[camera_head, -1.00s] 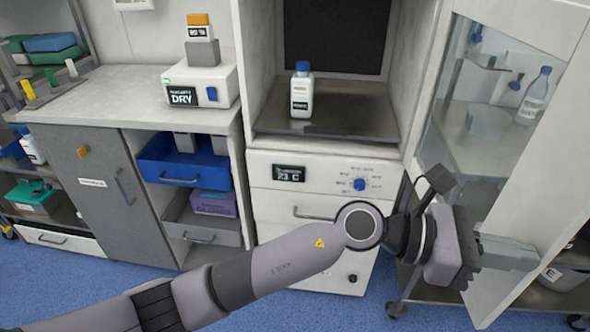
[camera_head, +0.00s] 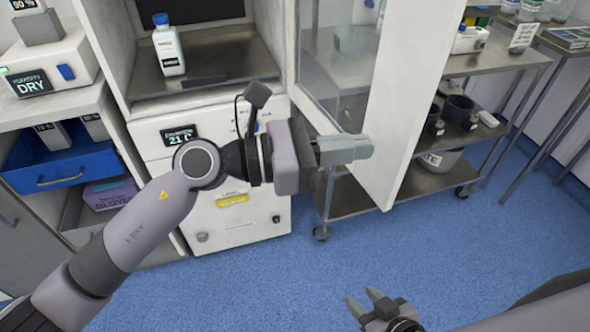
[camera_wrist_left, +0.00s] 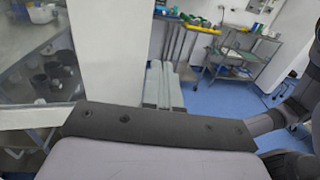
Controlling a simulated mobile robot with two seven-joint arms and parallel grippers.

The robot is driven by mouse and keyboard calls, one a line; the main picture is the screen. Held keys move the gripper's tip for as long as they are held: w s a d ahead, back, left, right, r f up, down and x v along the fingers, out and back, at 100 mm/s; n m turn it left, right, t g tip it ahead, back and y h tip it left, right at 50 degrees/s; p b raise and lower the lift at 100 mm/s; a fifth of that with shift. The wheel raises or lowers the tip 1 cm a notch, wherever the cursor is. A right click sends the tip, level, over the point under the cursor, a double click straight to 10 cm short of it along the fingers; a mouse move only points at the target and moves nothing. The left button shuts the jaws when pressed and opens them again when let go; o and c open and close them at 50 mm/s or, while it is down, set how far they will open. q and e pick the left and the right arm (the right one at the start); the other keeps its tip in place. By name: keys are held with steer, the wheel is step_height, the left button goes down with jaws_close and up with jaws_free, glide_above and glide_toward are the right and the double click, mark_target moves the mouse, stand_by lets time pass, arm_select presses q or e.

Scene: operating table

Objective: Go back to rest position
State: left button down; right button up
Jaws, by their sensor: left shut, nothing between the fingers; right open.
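My left gripper (camera_head: 358,148) reaches in from the left in the head view. It is shut and empty, in front of the open white cabinet door (camera_head: 385,110). In the left wrist view its closed fingers (camera_wrist_left: 163,85) point forward beside the pale door panel (camera_wrist_left: 110,50). My right gripper (camera_head: 366,306) is low in the head view, over the blue floor. Its two fingers are apart with nothing between them.
A white bottle with a blue cap (camera_head: 168,45) stands in the open bay of the white cabinet. A metal cart (camera_head: 480,130) with dark containers stands right of the door. Blue floor (camera_head: 440,245) is free in front.

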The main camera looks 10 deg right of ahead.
arm_select(q)
steer(key=s+a, duration=0.1)
steer(key=a, duration=0.6)
steer(key=shift+s+b, duration=0.2)
steer(key=shift+b, duration=0.25)
steer(key=w+a+r+n+t+h+p, duration=0.1)
steer(key=w+a+n+t, duration=0.15)
steer(key=n+t, duration=0.45)
steer(key=w+a+n+t+h+p, duration=0.2)
steer(key=a+n+t, duration=0.1)
steer(key=n, duration=0.7)
steer(key=w+a+f+n+t+y+p, duration=0.2)
steer(key=a+f+n+t+y, duration=0.75)
steer(key=n, duration=1.05)
steer(key=s+a+f+n+g+y+p, duration=0.1)
steer(key=s+a+f+n+g+y, duration=0.3)
steer(key=f, duration=0.6)
steer(key=s+a+f+n+g+y+p, duration=0.1)
steer(key=s+a+f+n+g+y, duration=0.3)
steer(key=s+a+f+n, duration=0.4)
step_height(320, 180, down, 2)
steer(key=s+n+y, duration=0.1)
steer(key=s+n, duration=0.1)
steer(key=n, duration=0.1)
steer(key=shift+s+a, duration=0.25)
steer(key=shift+a, duration=0.05)
